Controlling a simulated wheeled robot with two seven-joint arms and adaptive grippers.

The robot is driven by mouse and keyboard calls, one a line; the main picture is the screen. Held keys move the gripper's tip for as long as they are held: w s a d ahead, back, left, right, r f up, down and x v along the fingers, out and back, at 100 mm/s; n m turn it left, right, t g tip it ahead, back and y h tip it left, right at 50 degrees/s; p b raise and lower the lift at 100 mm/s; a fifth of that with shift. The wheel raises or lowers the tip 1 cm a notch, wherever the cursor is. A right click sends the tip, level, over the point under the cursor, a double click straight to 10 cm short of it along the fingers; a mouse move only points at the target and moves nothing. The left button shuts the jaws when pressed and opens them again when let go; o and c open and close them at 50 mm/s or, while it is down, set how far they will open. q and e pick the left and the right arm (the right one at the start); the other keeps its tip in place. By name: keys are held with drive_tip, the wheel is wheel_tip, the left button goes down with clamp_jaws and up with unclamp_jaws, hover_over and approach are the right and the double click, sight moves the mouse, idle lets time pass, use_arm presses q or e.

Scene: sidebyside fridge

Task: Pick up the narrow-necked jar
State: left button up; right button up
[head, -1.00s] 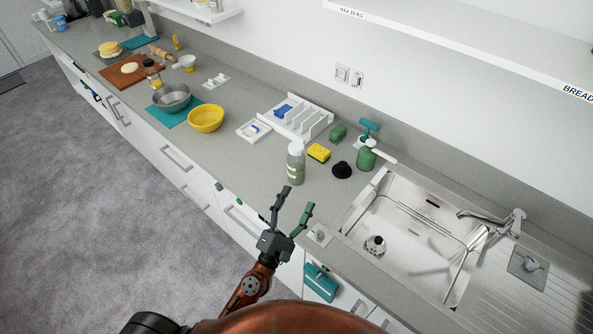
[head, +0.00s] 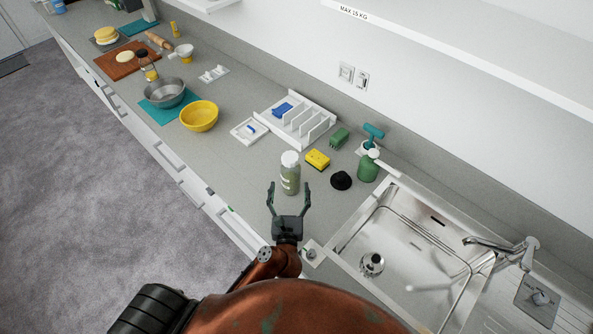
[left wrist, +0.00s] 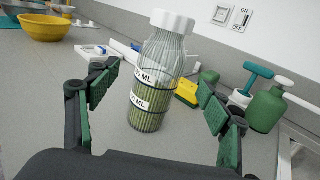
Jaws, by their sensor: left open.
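The narrow-necked jar (head: 290,174) stands upright on the grey counter, left of the sink. It is clear glass with a white cap, white labels and green contents, and it shows large in the left wrist view (left wrist: 158,75). My left gripper (head: 289,189) is open, just on the near side of the jar. In the left wrist view the jar stands ahead of and between the two green-padded fingers (left wrist: 158,105), with a gap on both sides. I cannot see any contact. My right gripper is not in view.
A yellow sponge (head: 317,160), a black knob-like object (head: 341,181) and a green soap bottle (head: 368,167) stand right of the jar. A white divided rack (head: 296,119) is behind it. A yellow bowl (head: 199,116) is farther left. The sink (head: 410,250) lies to the right.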

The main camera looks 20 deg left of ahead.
sight(290, 178)
use_arm(q)
drive_tip(key=shift+x, duration=1)
drive_tip(key=x, duration=0.2)
drive_tip(key=shift+w+a+p, duration=0.1)
drive_tip(key=shift+w+p, duration=0.15)
drive_tip(key=shift+p, duration=0.1)
drive_tip(key=x, duration=0.2)
drive_tip(key=shift+w+f, duration=0.1)
drive_tip(key=shift+w, duration=0.2)
drive_tip(key=shift+w+a, duration=0.25)
drive_tip(key=shift+w, duration=0.15)
drive_tip(key=c, duration=0.7)
clamp_jaws()
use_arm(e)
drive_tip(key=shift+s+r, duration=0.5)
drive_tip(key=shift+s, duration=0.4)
